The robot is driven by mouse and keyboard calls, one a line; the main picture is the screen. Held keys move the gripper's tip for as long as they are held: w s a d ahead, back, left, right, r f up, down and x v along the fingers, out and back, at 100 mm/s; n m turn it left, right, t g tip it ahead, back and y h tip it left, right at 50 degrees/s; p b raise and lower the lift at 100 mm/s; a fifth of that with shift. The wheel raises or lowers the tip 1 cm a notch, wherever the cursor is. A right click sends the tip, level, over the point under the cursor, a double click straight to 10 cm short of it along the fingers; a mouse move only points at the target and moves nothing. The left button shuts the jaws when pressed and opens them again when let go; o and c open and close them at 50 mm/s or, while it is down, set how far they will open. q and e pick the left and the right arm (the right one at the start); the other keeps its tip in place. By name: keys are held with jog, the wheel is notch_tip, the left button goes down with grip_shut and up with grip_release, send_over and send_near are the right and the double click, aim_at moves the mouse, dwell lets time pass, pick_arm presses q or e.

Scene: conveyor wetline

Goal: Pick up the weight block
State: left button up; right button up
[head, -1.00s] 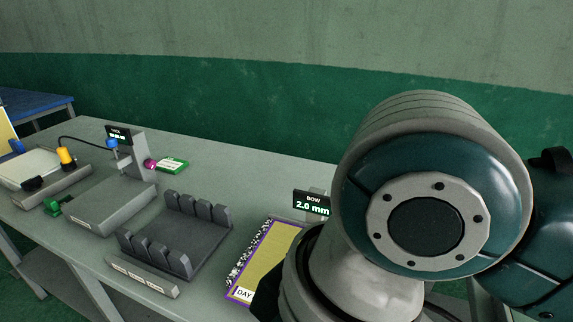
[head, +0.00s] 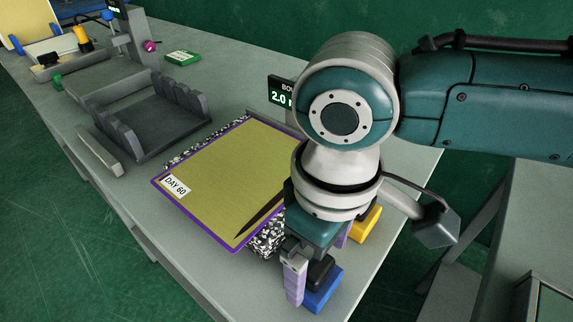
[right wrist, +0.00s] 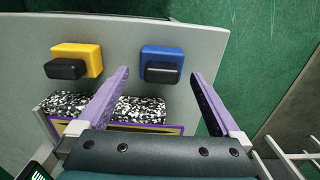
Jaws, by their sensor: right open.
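Two blocks with black handles stand on the grey table. The blue block (head: 325,292) is near the table's front right end, and it also shows in the right wrist view (right wrist: 160,54). The yellow block (head: 366,224) is farther back, and it shows left of the blue one in the right wrist view (right wrist: 90,55). I cannot tell which one is called the weight block. My right gripper (head: 319,272) is open, with purple fingers, pointing down by the blue block. In the right wrist view the blue block and its handle appear between the fingertips, not visibly gripped. My left gripper is out of view.
A purple-edged yellow board (head: 225,178) marked DAY 60 lies over speckled black-and-white material (head: 270,238), left of the gripper. A small display (head: 281,92) stands behind it. A dark slotted rack (head: 155,118) is farther left. The table edge is close by the blue block.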

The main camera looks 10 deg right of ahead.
aim_at(319, 267)
jog(key=f, duration=0.4)
jog(key=shift+s+b, duration=0.2)
jog(key=shift+b, duration=0.1)
jog(key=shift+r, duration=0.1)
grip_shut()
dwell(0.4)
